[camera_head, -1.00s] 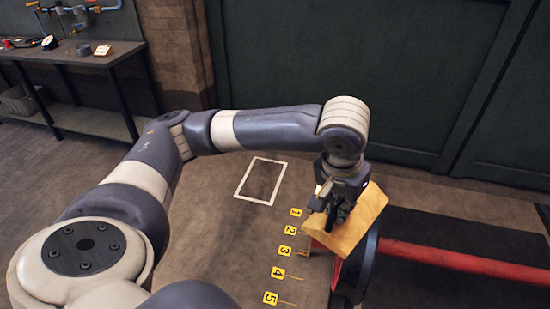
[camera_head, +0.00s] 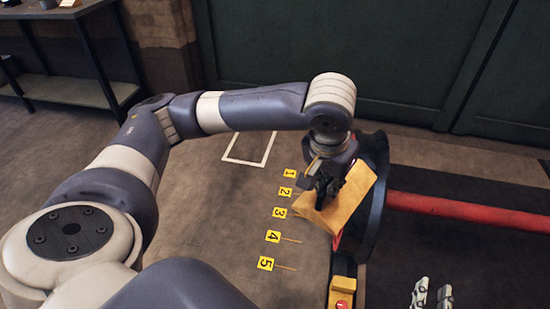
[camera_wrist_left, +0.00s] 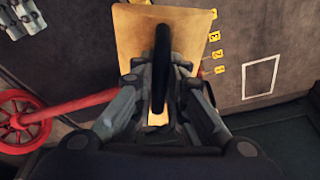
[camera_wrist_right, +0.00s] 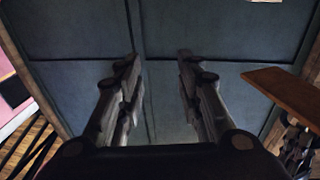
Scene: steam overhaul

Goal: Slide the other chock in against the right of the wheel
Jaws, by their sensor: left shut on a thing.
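My left gripper (camera_head: 328,190) is shut on the black handle of a yellow wedge-shaped chock (camera_head: 352,200). It holds the chock tilted, in front of the wheel (camera_head: 376,185) in the head view, hiding part of it. Whether chock and wheel touch is unclear. In the left wrist view the chock (camera_wrist_left: 190,25) lies beyond the fingers (camera_wrist_left: 160,105), with the handle between them. A yellow piece (camera_head: 342,290) with a red spot sits at the wheel's near side; I cannot tell whether it is the other chock. My right gripper (camera_wrist_right: 155,60) is open and empty.
Numbered yellow floor markers (camera_head: 273,236) and a white floor rectangle (camera_head: 248,160) lie left of the wheel. A red axle (camera_head: 470,213) runs right from it; another red wheel (camera_wrist_left: 22,122) shows in the left wrist view. Pale objects (camera_head: 420,294) lie at the bottom right.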

